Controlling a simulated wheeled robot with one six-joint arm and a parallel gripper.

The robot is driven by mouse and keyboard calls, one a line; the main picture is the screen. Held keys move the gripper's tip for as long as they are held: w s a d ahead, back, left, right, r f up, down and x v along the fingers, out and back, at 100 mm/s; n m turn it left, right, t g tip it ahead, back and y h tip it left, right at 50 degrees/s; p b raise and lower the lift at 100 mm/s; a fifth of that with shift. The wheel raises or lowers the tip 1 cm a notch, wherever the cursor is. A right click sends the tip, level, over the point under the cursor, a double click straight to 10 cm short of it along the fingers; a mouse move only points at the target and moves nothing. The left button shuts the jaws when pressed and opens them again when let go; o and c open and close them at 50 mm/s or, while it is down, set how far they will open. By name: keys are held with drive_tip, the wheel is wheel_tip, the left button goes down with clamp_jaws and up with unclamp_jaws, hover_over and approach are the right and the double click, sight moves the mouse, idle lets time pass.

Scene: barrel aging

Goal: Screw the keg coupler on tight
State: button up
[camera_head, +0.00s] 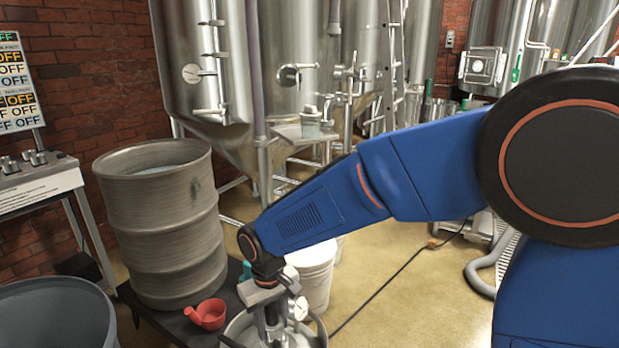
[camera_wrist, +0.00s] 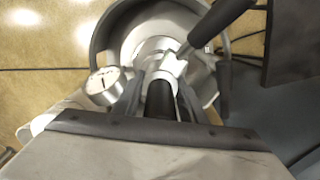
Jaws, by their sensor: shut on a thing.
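The silver keg coupler (camera_wrist: 172,60) sits at the top centre of the keg, inside the keg's grey collar (camera_wrist: 97,40), in the wrist view. A black lever handle (camera_wrist: 222,20) slants up to the right from it, and a round gauge (camera_wrist: 103,85) is on its left. My gripper (camera_wrist: 165,85) is shut on the coupler, one dark finger on each side of its body. In the head view my gripper (camera_head: 267,283) reaches down over the keg (camera_head: 243,327) at the bottom edge. The thread and seat under the coupler are hidden.
A large open metal drum (camera_head: 165,235) stands left on a dark low platform (camera_head: 150,313), with a red scoop (camera_head: 207,314) beside it. A white bucket (camera_head: 315,280) stands behind the keg. A dark tub (camera_head: 50,315) is at lower left. A cable crosses the open floor on the right.

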sight(271, 306)
drive_tip(key=shift+m, duration=1.1)
drive_tip(key=o, duration=1.3)
drive_tip(key=shift+o, duration=0.2)
drive_tip(key=shift+r, duration=3)
